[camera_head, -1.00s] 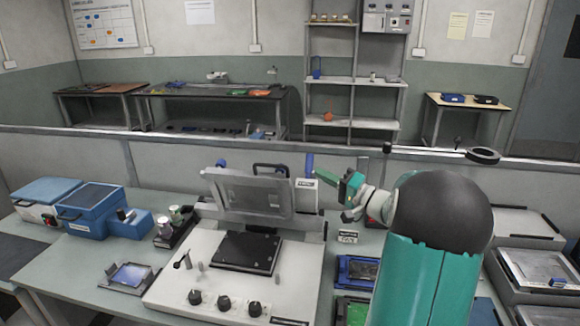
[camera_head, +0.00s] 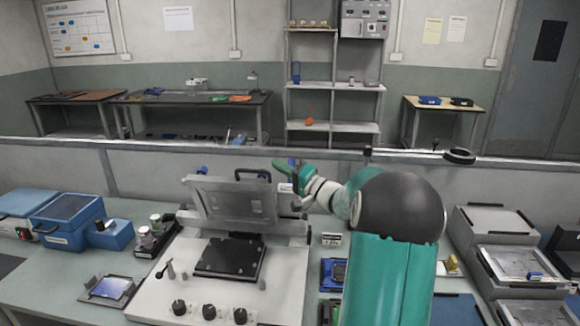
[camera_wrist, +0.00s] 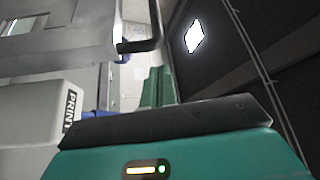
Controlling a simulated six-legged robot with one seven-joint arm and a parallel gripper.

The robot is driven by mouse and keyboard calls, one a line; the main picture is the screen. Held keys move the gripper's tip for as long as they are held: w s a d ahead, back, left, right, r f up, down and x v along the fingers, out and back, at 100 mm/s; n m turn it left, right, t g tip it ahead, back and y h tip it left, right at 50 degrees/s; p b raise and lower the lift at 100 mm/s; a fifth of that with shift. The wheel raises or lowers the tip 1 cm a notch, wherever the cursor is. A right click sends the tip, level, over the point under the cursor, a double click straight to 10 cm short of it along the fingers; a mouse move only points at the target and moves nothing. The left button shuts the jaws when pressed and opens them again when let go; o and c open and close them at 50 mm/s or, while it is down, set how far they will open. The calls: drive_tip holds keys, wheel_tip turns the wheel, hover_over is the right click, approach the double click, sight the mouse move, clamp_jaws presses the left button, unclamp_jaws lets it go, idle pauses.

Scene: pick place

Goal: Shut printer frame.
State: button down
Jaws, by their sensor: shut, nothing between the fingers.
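The printer frame (camera_head: 232,198) is a grey framed panel hinged at the back of the white printer (camera_head: 200,290). It stands raised and tilted above the black plate (camera_head: 229,258), with a black handle (camera_head: 252,171) on its top edge. My gripper (camera_head: 282,164) is shut and empty, near the top right of the frame beside the handle. In the wrist view, the green fingers (camera_wrist: 158,88) are together, close to the dark handle (camera_wrist: 140,46) and the frame's edge (camera_wrist: 60,45). I cannot tell whether they touch.
Blue boxes (camera_head: 66,219) and a small tablet-like tray (camera_head: 110,288) sit left of the printer. Blue and green trays (camera_head: 333,273) lie to its right, partly behind my arm. Stacked grey trays (camera_head: 515,262) stand at the far right. A low wall (camera_head: 150,165) runs behind the table.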

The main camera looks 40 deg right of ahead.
drive_tip(key=shift+s+a+f, duration=0.4)
drive_tip(key=shift+a+f, duration=0.1)
drive_tip(key=shift+a, duration=0.25)
drive_tip(key=shift+s+a, duration=0.1)
drive_tip(key=shift+s, duration=0.05)
